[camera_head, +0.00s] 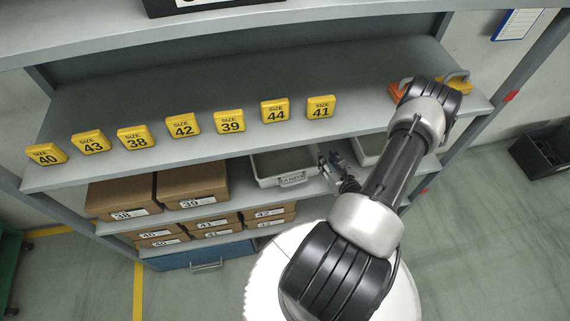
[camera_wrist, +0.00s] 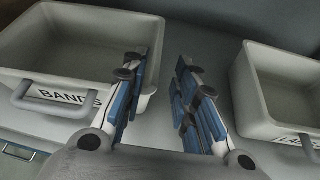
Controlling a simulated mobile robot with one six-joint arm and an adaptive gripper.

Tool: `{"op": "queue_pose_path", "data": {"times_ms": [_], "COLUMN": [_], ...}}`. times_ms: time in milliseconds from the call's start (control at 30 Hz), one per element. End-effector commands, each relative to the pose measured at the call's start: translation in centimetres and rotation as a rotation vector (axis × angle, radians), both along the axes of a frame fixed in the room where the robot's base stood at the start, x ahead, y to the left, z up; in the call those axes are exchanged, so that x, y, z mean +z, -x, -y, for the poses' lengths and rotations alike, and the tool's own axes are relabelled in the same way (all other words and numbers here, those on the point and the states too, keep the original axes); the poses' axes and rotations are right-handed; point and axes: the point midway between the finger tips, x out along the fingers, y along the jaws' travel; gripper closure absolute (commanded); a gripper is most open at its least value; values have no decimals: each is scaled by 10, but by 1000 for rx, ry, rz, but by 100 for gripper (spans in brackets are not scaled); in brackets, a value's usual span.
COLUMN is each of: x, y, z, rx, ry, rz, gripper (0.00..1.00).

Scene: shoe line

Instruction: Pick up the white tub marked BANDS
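The white tub marked BANDS (camera_head: 268,180) stands on the middle shelf, partly under the upper shelf in the head view. In the wrist view the tub (camera_wrist: 85,87) is at the left, empty, with its label and a grey handle on the front wall. My gripper (camera_wrist: 160,62) is open, with nothing between its fingers. Its left finger is close to the tub's right wall; I cannot tell whether they touch. In the head view my gripper (camera_head: 338,168) is just right of the tub.
A second white tub (camera_wrist: 280,118) stands to the right, its label partly cut off. Brown boxes (camera_head: 190,183) sit left of the BANDS tub. Yellow size blocks (camera_head: 182,125) line the shelf above. Bare shelf shows between the tubs.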

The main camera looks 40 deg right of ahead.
Motion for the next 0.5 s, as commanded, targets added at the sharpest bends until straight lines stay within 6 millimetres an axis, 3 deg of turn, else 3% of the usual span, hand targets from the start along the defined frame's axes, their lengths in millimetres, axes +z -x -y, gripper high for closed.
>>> {"op": "queue_pose_path", "data": {"times_ms": [500], "x": [-26], "y": [-52], "z": [19], "rx": [6], "ry": [3], "rz": [0], "gripper": [73]}}
